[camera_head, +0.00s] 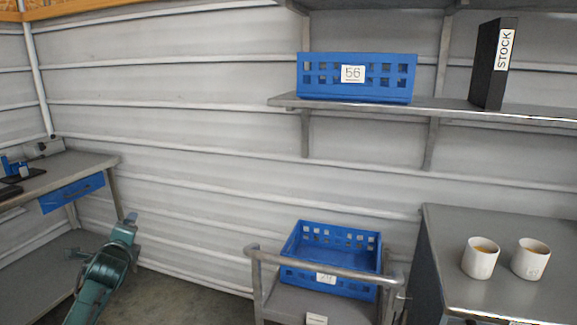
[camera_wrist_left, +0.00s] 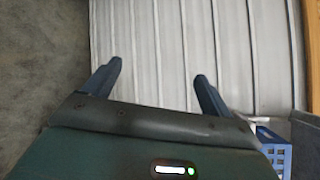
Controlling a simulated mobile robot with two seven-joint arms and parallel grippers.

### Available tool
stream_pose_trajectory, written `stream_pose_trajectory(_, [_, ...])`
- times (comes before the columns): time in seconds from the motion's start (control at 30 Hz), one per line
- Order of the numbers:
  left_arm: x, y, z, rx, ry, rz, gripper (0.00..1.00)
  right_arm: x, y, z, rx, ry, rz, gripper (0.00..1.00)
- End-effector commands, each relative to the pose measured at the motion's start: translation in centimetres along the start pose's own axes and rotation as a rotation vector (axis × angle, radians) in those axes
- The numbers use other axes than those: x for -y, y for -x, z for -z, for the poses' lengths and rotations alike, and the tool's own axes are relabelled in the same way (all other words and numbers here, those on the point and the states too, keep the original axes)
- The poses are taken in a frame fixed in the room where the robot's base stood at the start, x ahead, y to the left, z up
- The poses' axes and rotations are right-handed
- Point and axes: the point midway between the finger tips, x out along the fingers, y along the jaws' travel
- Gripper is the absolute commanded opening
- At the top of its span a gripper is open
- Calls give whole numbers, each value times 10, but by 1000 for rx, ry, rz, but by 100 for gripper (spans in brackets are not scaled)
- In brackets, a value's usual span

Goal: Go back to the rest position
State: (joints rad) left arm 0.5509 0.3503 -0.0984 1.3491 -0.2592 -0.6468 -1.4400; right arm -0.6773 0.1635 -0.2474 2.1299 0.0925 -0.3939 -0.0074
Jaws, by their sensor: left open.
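My left gripper (camera_wrist_left: 159,72) shows in the left wrist view with its two dark fingers spread apart and nothing between them. Beyond the fingers are the ribbed wall and some grey floor. In the head view my left arm comes up from the lower left, and its gripper (camera_head: 130,219) is in the air beside the right end of the left workbench. It appears apart from the bench. My right gripper is in neither view.
The workbench (camera_head: 75,162) with a blue drawer stands left. A cart (camera_head: 256,268) carries a blue crate (camera_head: 300,245). A right cabinet (camera_head: 440,235) bears two white cups (camera_head: 480,262). The shelf (camera_head: 450,106) holds a blue crate (camera_head: 325,90) and a black binder (camera_head: 486,65). Floor (camera_head: 190,290) left of the cart is clear.

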Motion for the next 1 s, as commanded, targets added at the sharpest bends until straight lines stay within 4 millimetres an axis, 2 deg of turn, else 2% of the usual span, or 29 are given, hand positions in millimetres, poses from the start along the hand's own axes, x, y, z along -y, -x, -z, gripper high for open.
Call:
stream_pose_trajectory(0.1, [10,1,9,-55,386,46,85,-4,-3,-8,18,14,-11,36])
stream_pose_trajectory(0.3, [27,3,20,-164,989,84,85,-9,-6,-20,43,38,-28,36])
stream_pose_trajectory(0.63, [47,8,28,-321,1678,68,85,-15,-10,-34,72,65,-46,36])
stream_pose_trajectory(0.7, [19,20,53,-327,1663,14,85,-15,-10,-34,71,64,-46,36])
stream_pose_trajectory(0.87, [-32,52,99,-348,1645,-85,85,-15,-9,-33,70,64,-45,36])
stream_pose_trajectory(1.0, [-86,97,145,-368,1637,-199,85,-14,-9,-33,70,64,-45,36])
